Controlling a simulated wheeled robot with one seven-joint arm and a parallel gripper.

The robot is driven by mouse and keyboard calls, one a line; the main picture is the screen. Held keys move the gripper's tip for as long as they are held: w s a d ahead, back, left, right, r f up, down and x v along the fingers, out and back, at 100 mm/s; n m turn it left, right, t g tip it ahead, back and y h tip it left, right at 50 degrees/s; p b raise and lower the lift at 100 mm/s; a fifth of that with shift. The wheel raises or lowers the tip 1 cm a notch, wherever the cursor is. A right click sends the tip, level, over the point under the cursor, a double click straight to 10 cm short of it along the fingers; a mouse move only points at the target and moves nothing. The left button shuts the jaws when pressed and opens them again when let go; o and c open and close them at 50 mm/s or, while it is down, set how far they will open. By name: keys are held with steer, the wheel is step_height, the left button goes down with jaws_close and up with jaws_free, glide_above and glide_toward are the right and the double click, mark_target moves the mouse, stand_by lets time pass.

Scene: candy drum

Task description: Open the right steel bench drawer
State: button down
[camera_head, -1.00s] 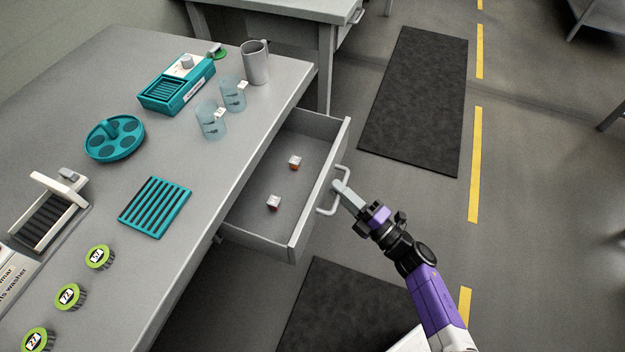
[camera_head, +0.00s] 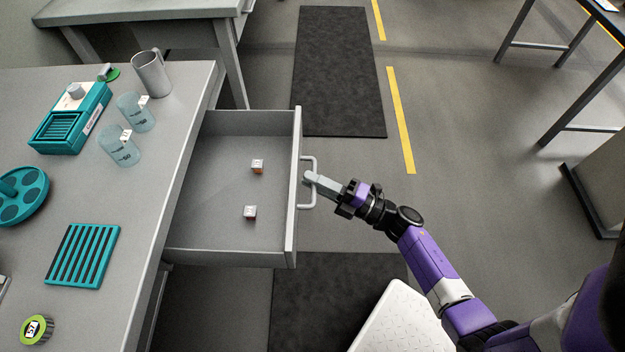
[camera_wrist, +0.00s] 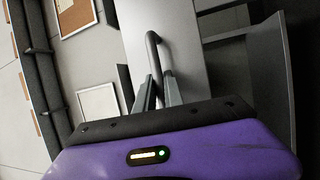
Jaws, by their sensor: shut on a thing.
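The steel bench drawer (camera_head: 220,257) stands pulled well out from the bench (camera_head: 150,215) in the head view. Two small cubes lie inside it, one nearer the back (camera_head: 257,166) and one nearer the front (camera_head: 250,212). The drawer's bar handle (camera_head: 312,158) is on its right-hand face. My gripper (camera_head: 309,178) is shut on the handle. In the wrist view the handle (camera_wrist: 153,40) runs between the two fingers (camera_wrist: 159,92), with the drawer face (camera_wrist: 185,50) behind it.
On the bench top stand a grey mug (camera_head: 152,75), two clear beakers (camera_head: 120,148), a teal device (camera_head: 70,120) and a teal slotted rack (camera_head: 83,255). Dark mats (camera_head: 340,70) lie on the floor. The floor right of the drawer is open, with a table (camera_head: 560,60) farther right.

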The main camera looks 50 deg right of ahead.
steer(key=c, duration=1.7)
jaws_free()
steer(key=shift+b+v, duration=0.6)
steer(key=shift+v, duration=3.3)
steer(key=shift+f, duration=0.1)
